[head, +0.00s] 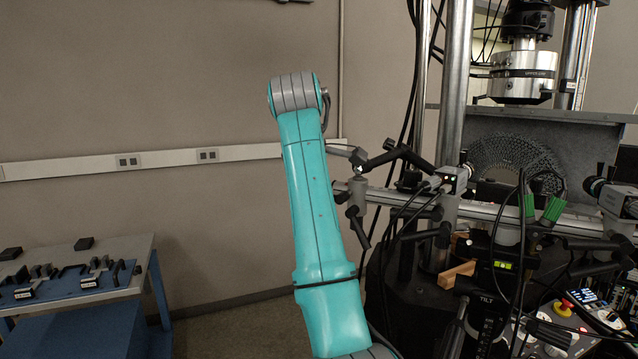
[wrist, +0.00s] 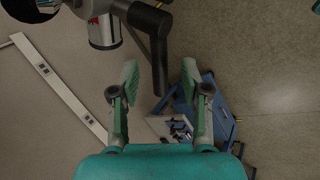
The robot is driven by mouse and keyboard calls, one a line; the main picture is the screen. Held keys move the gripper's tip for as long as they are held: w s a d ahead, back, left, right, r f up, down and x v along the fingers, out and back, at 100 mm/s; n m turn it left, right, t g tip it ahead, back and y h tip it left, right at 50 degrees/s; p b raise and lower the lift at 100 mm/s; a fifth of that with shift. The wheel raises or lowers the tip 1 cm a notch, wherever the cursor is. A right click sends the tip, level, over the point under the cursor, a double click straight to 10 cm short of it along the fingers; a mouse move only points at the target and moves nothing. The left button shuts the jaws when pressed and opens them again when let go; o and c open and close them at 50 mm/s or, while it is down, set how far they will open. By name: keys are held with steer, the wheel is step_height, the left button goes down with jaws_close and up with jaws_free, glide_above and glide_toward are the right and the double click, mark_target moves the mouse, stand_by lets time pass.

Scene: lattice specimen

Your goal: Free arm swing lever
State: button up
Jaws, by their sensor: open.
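In the wrist view my gripper (wrist: 159,80) is open, with two green-padded fingers spread apart. A black lever (wrist: 158,62) hangs down into the gap between the fingertips in that picture. No contact shows, and its depth relative to the fingers is unclear. In the head view, a jointed mount has a black lever (head: 358,228) hanging below its silver joint, just right of my teal arm. Another black handle (head: 390,158) angles out above it. I cannot tell for certain which one the wrist view shows. My gripper is hidden in the head view.
In the head view, a horizontal rail (head: 480,211), a camera (head: 452,180) and loose cables crowd the right. A test frame column (head: 456,80) stands behind. A tool table (head: 75,275) is at left.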

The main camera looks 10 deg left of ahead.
jaws_close()
steer(key=shift+s+d+r+m+t+y, duration=0.15)
steer(key=shift+r+m+t+y, duration=0.15)
steer(key=shift+y, duration=0.4)
steer(key=shift+w+d+r+m+t+y, duration=0.1)
steer(key=shift+d+r+m+t+y, duration=0.2)
steer(key=shift+y, duration=0.4)
steer(key=shift+a, duration=0.15)
steer(key=y, duration=0.1)
steer(key=d+r+t+y, duration=0.1)
steer(key=shift+s+m+y, duration=0.2)
steer(key=shift+m+y, duration=0.2)
